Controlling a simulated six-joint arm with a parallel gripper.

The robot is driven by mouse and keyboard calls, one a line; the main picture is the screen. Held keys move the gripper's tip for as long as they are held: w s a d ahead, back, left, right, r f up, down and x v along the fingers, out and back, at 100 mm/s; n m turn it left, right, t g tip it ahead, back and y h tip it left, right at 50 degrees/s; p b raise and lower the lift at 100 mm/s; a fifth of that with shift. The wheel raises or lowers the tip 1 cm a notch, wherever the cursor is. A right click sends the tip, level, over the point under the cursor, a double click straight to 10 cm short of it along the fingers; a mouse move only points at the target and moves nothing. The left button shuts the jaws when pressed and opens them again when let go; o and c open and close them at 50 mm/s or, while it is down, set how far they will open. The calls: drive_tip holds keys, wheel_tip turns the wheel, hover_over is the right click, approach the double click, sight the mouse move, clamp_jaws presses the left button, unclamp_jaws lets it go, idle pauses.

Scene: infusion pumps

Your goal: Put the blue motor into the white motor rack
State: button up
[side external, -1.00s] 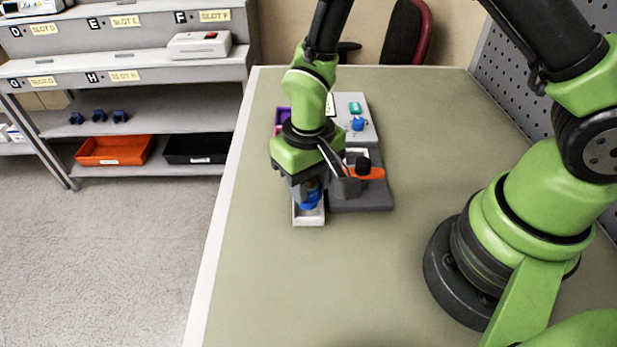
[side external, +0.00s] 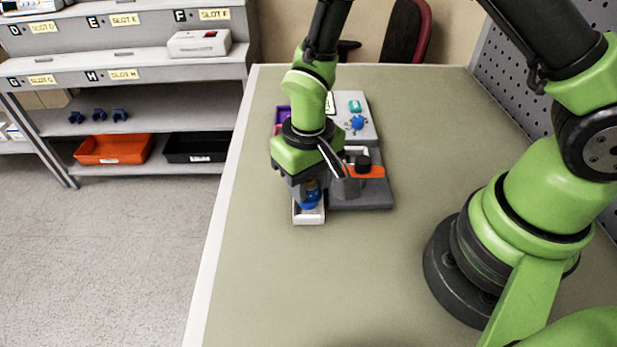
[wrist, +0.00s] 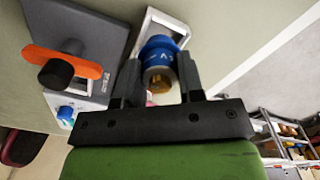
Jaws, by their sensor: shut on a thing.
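The blue motor (side external: 311,200) has a blue end and a brass-coloured body. It also shows in the wrist view (wrist: 160,47) between my fingers. My gripper (side external: 308,187) is shut on it, and the wrist view shows the two black fingers (wrist: 160,80) on either side of it. The white motor rack (side external: 309,220) is a white tray on the table; its rim also shows in the wrist view (wrist: 183,30). The motor is over or inside the rack's near end. I cannot tell whether it touches the floor of the rack.
A grey fixture with an orange lever (side external: 366,171) and black knob stands right beside the rack. Behind it are a pale pump unit with a blue knob (side external: 358,123) and a purple bin (side external: 282,117). The table (side external: 300,290) in front is clear. Shelves with trays stand at left.

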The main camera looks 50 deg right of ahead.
drive_tip(key=shift+f, duration=0.95)
drive_tip(key=o, duration=0.7)
drive_tip(key=shift+c, duration=0.2)
drive_tip(key=shift+r, duration=0.2)
drive_tip(key=shift+r, duration=0.95)
drive_tip(key=o, duration=0.6)
